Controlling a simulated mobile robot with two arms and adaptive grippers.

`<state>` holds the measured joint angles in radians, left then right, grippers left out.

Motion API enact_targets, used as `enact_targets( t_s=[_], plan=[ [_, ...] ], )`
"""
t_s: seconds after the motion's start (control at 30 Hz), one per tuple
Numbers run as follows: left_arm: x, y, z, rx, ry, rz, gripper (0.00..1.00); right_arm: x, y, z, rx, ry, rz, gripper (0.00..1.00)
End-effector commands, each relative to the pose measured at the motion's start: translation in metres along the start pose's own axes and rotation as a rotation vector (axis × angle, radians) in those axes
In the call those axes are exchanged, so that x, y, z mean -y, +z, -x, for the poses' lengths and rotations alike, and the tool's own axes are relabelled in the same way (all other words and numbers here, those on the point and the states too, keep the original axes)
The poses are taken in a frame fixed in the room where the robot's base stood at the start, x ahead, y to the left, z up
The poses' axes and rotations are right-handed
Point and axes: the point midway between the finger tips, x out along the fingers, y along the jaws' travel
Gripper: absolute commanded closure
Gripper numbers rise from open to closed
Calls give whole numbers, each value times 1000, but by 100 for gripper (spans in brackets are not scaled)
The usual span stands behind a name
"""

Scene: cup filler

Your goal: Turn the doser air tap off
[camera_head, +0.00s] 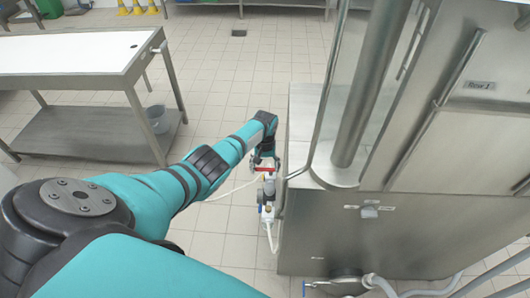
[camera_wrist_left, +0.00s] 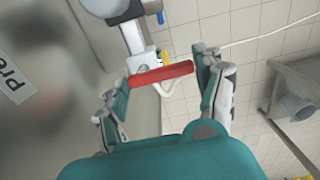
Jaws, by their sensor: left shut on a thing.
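The doser air tap has a red lever handle (camera_wrist_left: 161,74) on a white and metal fitting (camera_wrist_left: 141,57). In the head view the red handle (camera_head: 265,169) shows at the left side of the steel machine, above the valve and filter assembly (camera_head: 267,190). My left gripper (camera_head: 264,157) is there, reaching down to it. In the left wrist view the handle lies crosswise between the two fingers of my left gripper (camera_wrist_left: 160,83), which is shut on it. The fingertips partly hide the handle's ends. My right gripper is not in view.
The steel machine (camera_head: 400,235) stands close on the right of my gripper. A white hose (camera_head: 230,190) runs left from the fitting.

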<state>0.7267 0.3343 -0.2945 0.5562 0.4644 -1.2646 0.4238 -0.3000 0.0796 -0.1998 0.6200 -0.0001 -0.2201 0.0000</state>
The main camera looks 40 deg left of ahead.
Motion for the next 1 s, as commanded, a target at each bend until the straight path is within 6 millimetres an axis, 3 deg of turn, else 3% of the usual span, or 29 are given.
enact_targets(
  t_s=[0.27,0.3,0.47,0.8,1.0],
  plan=[
    [0,-1,1,-1,2,4,63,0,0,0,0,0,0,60],
    [0,-1,1,-1,2,3,26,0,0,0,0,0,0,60],
    [0,-1,1,-1,1,2,5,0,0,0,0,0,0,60],
    [0,0,2,-1,1,1,4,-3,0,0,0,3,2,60],
    [0,-1,18,-3,2,1,4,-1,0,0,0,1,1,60]
  ],
)
